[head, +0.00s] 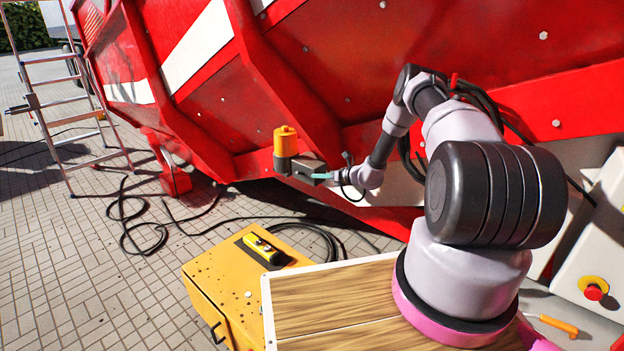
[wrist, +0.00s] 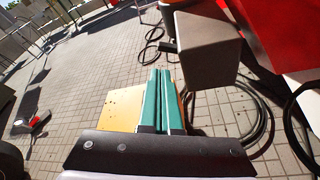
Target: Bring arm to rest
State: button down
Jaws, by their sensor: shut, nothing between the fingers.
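My arm reaches out from its pink-ringed base toward the side of the red machine (head: 370,45). My gripper (head: 315,175) is at its end, small in the head view, in front of the machine's lower edge. In the wrist view, the two long teal fingers of my gripper (wrist: 159,72) lie side by side, closed, with nothing seen between them. They point out over the paving. A grey box (wrist: 205,50) shows just right of the fingers in the wrist view; I cannot tell whether they touch it.
An orange beacon (head: 286,142) is beside the gripper. A yellow case (head: 225,295) with a yellow control unit (head: 262,248) stands below, left of the wooden top (head: 340,300). Black cables (head: 150,225) lie on the paving. A ladder (head: 70,120) stands at the left.

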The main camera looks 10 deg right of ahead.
jog(key=shift+s+d, duration=0.3)
jog(key=shift+s, duration=0.05)
jog(key=s+a+r+n+g, duration=0.25)
jog(key=s+r+n, duration=0.25)
jog(key=r, duration=0.8)
jog(key=s+a+r+n+g, duration=0.25)
jog(key=s+r+n, duration=0.3)
jog(key=r, duration=0.65)
jog(key=s+a+r+n+g, duration=0.1)
jog(key=s+a+r+n, duration=0.4)
jog(key=r, duration=0.8)
jog(key=s+d+r+n+h, duration=0.2)
jog(key=s+r+n, duration=0.1)
jog(key=s+r, duration=0.35)
jog(key=s+d+r+n+h, duration=0.2)
jog(key=s+r+n, duration=0.25)
jog(key=s, duration=0.35)
jog(key=s+d+r+n+t+h, duration=0.1)
jog(key=s+d+n+h, duration=0.1)
jog(key=s, duration=0.7)
jog(key=s+d+r+n+t+h, duration=0.2)
jog(key=s+d, duration=0.1)
jog(key=s, duration=0.7)
jog(key=shift+d+n, duration=0.15)
jog(key=shift+n, duration=0.25)
